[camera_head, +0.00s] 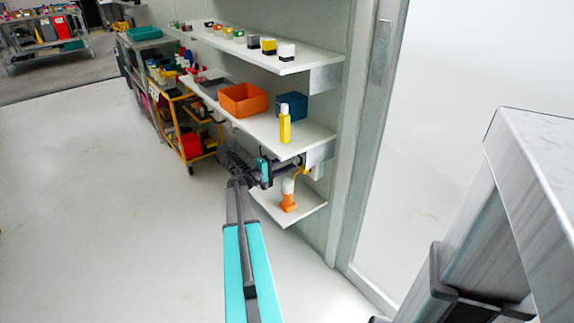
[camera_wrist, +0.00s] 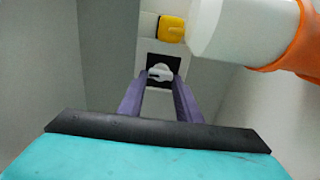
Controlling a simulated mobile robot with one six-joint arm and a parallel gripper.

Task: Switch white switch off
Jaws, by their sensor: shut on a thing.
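The white switch (camera_wrist: 160,73) is a small white knob on a black plate on a pale wall box, in the upper middle of the wrist view. My gripper (camera_wrist: 160,84) has its two purple fingers closed around the knob, one on each side. The fingertips partly cover the knob, so its exact turn is hard to read. In the head view my arm reaches to the wall between the middle and lowest shelves, and the white switch cannot be clearly made out there.
A yellow switch (camera_wrist: 172,28) sits just above the white one. An orange bottle with a white cap (camera_head: 288,203) stands on the lowest shelf, close to my gripper's right in the wrist view. A yellow bottle (camera_head: 285,128) and orange bin (camera_head: 243,101) stand on the shelf above.

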